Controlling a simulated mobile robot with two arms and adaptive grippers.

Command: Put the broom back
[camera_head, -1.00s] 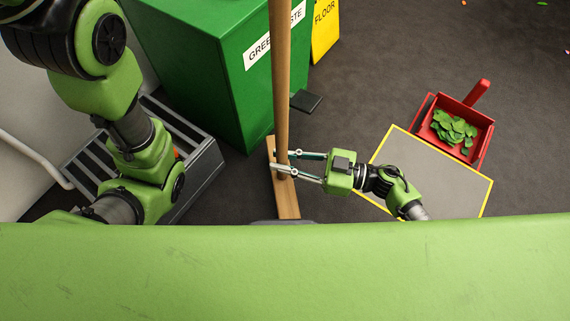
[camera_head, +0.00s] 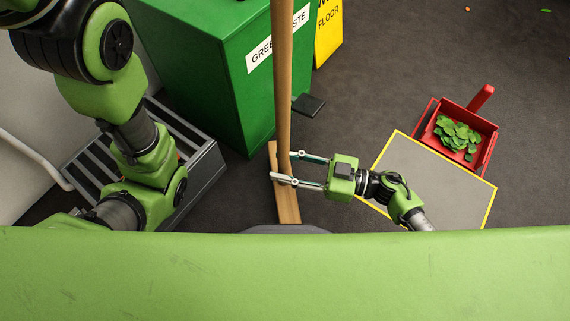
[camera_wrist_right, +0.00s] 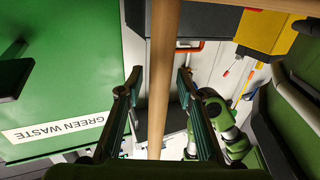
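The broom's long wooden handle (camera_head: 282,85) stands upright left of the picture's middle in the head view. Its pale wooden head (camera_head: 286,200) is on the floor below. My right gripper (camera_head: 287,168) comes in from the right with one finger on each side of the handle. In the right wrist view the handle (camera_wrist_right: 162,70) runs between the two spread fingers, with a visible gap on at least the left side. The right gripper looks open around the handle. My left arm shows at the left, but its gripper is out of view.
A green waste bin (camera_head: 205,75) stands close behind the broom, with a yellow floor sign (camera_head: 328,30) beside it. A grey slatted rack (camera_head: 200,165) is at the left. A yellow-edged grey mat (camera_head: 430,180) and a red dustpan (camera_head: 482,120) with leaves are at the right.

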